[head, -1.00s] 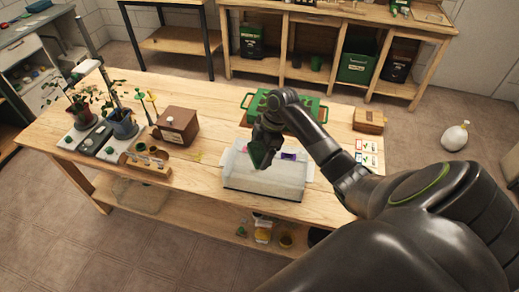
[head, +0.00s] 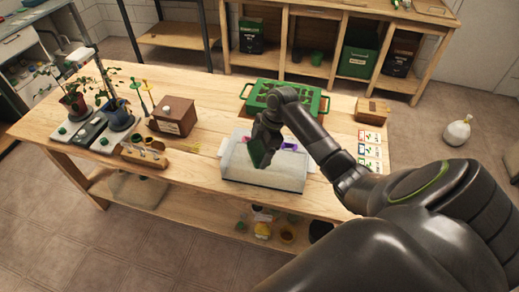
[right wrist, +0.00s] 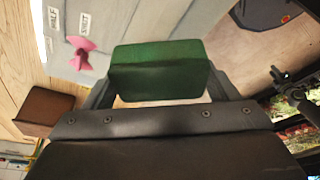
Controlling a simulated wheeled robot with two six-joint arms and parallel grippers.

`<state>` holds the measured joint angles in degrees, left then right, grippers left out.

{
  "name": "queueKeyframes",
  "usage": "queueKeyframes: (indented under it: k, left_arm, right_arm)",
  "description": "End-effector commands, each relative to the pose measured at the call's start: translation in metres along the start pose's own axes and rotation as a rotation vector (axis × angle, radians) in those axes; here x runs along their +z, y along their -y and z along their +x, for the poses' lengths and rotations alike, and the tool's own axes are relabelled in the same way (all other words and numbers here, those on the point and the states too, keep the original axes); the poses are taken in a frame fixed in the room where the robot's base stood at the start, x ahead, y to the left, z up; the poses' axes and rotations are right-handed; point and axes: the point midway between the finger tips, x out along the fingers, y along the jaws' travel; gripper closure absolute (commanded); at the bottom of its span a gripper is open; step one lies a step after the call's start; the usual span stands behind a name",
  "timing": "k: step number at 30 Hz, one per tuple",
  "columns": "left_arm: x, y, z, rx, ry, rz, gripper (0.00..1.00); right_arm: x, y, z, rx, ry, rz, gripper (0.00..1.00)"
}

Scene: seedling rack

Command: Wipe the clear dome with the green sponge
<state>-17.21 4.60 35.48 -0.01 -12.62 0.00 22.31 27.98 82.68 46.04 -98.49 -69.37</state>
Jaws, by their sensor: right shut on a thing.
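The clear dome (head: 277,181) is a low, see-through box-shaped cover at the front middle of the wooden table. Pink and purple things show at its back edge. My right gripper (head: 262,153) is over the dome, pointing down, shut on the green sponge (right wrist: 158,71). In the right wrist view, the sponge sits between both fingers. In the head view, the sponge is a dark green patch in front of the dome's left half; I cannot tell whether it touches the dome. My left gripper is not in view.
A green tray (head: 310,104) stands behind the dome, partly hidden by my right arm. A brown box (head: 174,115), a wooden rack (head: 143,153) and potted plants are on the left. A small wooden box (head: 372,111) and cards (head: 370,148) are on the right.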

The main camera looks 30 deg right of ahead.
Motion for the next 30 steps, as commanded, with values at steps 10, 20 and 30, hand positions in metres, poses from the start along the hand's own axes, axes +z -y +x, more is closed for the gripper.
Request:
queueKeyframes:
  k: [10,20,30]
  left_arm:
    - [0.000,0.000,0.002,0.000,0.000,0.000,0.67]
    - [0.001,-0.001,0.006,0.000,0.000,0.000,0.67]
    - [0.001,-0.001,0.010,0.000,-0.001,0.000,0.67]
  right_arm:
    - [0.001,0.000,0.004,0.000,0.000,0.000,0.53]
    - [0.003,0.000,0.010,0.000,0.000,0.000,0.53]
    - [0.006,0.000,0.016,-0.001,0.000,0.000,0.53]
